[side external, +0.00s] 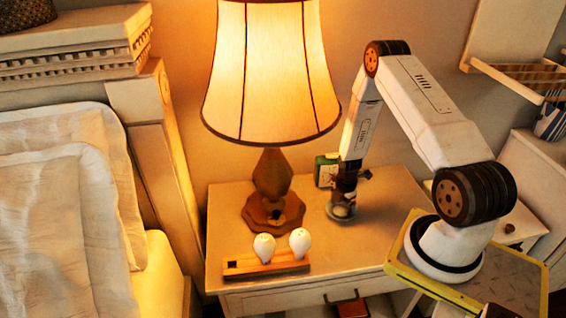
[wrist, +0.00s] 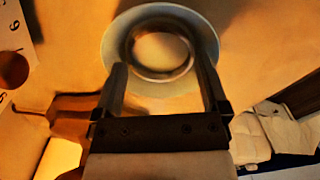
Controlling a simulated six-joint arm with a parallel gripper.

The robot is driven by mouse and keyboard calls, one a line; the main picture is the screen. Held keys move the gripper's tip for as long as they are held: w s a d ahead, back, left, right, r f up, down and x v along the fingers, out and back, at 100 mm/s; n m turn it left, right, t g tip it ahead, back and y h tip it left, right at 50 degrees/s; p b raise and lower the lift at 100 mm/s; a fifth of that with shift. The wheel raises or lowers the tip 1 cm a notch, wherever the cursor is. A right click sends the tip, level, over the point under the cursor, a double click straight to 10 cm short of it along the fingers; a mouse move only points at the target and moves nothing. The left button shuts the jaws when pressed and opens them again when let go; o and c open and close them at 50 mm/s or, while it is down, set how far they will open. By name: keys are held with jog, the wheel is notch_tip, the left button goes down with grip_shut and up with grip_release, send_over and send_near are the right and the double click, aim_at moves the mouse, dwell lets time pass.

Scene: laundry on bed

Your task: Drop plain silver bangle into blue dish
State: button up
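The blue dish (wrist: 114,42), pale and round, lies under my gripper in the wrist view. In the side view the dish (side external: 341,213) is small on the nightstand, below my gripper (side external: 343,198). A ring with a shiny rim, which looks like the silver bangle (wrist: 160,77), shows within the dish's outline between my fingers. My gripper (wrist: 162,66) has its fingers wide apart on either side of the ring. Whether the fingertips touch the ring is hard to tell. The bangle cannot be made out in the side view.
A lit lamp (side external: 273,180) stands left of my gripper on the nightstand (side external: 225,215). A wooden holder with two white bulbs (side external: 266,266) is at the front. A green box (side external: 326,169) stands behind my gripper. The nightstand's front middle is clear.

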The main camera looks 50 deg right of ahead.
aim_at(341, 213)
jog(key=shift+r, duration=0.1)
dwell(0.6)
notch_tip(341, 213, up, 7)
dwell(0.6)
jog(key=shift+m+g+y, duration=0.3)
jog(key=shift+m+y, duration=0.2)
jog(key=shift+m, duration=0.3)
jog(key=s+a, duration=0.1)
jog(key=s, duration=0.1)
jog(key=s+a+f, duration=0.1)
jog(key=a, duration=0.1)
jog(key=shift+s+a, duration=0.25)
jog(key=shift+s, duration=0.15)
jog(key=w+a+r+m+t+h, duration=0.1)
jog(key=w+a+r+m+t, duration=0.1)
jog(key=a+r+m, duration=1.1)
jog(key=a+r+t, duration=0.1)
jog(key=a+r, duration=0.8)
jog(key=r, duration=0.1)
jog(key=shift+w, duration=0.25)
